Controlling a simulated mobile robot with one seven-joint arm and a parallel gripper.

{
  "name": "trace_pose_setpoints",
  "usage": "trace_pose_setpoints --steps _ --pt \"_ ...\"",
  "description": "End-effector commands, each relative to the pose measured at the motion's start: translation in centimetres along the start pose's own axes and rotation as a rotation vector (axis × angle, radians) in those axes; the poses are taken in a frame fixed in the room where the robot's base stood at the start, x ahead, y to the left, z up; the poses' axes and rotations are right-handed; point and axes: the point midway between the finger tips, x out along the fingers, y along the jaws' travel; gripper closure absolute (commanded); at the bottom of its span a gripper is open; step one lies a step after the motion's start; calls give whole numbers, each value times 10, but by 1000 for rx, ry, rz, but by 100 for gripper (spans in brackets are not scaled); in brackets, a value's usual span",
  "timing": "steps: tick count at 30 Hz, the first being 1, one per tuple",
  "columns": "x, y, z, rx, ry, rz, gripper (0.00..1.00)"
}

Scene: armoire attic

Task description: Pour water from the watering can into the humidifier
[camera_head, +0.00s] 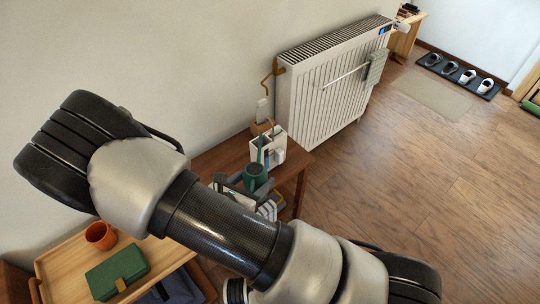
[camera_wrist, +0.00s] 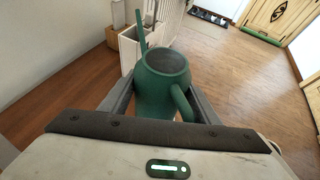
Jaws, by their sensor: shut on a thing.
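The green watering can (camera_wrist: 163,88) is upright between the fingers of my gripper (camera_wrist: 162,104), which is shut on its body. Its thin spout points away from my gripper, and its loop handle is at the near right. The opening on top faces up; I cannot make out water inside. In the head view the watering can (camera_head: 255,178) shows beyond my arm, in front of a white box-like thing (camera_head: 272,150). This white thing (camera_wrist: 131,46) stands just beyond the spout in the wrist view. I cannot tell whether it is the humidifier.
The wooden table (camera_head: 296,163) is partly hidden by my arm. A white radiator (camera_head: 325,88) stands behind it by the wall. A wooden tray surface (camera_head: 70,262) at lower left holds an orange pot (camera_head: 100,236) and a green case (camera_head: 117,273).

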Motion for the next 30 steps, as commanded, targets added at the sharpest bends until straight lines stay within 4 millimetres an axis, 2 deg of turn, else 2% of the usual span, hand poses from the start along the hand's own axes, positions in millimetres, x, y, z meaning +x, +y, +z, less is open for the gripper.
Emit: trace_pose_setpoints --steps 11,30 --pt "-1 0 4 2 -5 0 75" --pt "-22 -1 48 1 -4 0 75"
